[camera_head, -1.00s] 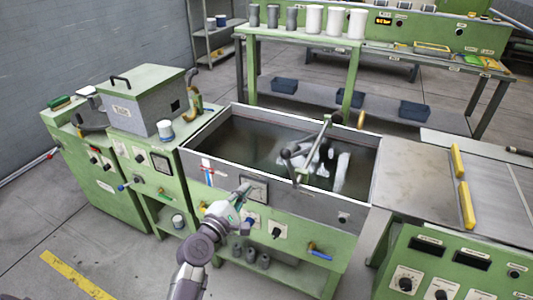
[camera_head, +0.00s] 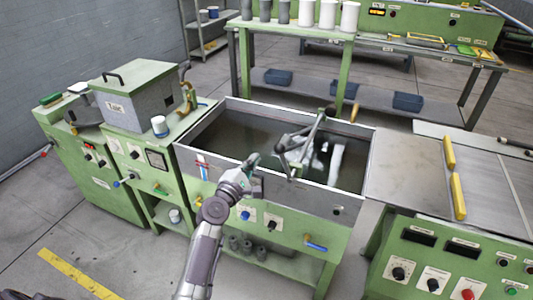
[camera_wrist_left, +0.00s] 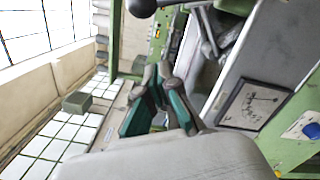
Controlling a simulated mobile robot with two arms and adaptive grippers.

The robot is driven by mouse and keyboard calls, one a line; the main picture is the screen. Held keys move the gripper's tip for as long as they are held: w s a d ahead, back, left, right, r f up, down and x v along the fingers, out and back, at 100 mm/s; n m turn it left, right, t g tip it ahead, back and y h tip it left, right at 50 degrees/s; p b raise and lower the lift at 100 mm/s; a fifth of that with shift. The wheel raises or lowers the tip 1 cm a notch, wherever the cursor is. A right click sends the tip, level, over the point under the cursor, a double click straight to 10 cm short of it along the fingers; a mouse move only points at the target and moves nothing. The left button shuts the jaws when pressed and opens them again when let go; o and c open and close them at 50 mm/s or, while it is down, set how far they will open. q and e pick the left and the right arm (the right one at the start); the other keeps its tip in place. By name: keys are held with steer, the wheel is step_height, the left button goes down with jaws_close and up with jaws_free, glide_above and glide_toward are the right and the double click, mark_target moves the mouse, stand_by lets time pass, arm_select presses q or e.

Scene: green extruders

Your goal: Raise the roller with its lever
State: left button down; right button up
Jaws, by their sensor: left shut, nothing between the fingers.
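The green-framed tank (camera_head: 185,158) stands in the middle of the head view, with dark liquid inside. A grey metal bar (camera_head: 312,132) crosses its right part, above whitish roller parts (camera_head: 336,163) that are partly hidden. A dark lever part (camera_head: 283,147) sticks out on the bar's left side. In the left wrist view a dark ball knob (camera_wrist_left: 141,7) shows at the top edge, cut off. My left gripper (camera_head: 254,160) is shut and empty at the tank's front rim, left of the lever and apart from it. Its fingers (camera_wrist_left: 158,76) show in the left wrist view. My right gripper is out of view.
A grey box (camera_head: 130,98) and a white jar (camera_head: 159,126) stand on the bench at left. A metal table with yellow bars (camera_head: 458,196) adjoins the tank at right. A bench with white cylinders (camera_head: 327,14) is behind.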

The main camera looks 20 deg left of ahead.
arm_select(q)
steer(key=d, duration=0.1)
steer(key=w+d+r+p, duration=0.2)
steer(key=shift+d, duration=0.3)
steer(key=shift+f, duration=0.1)
steer(key=shift+w, duration=0.1)
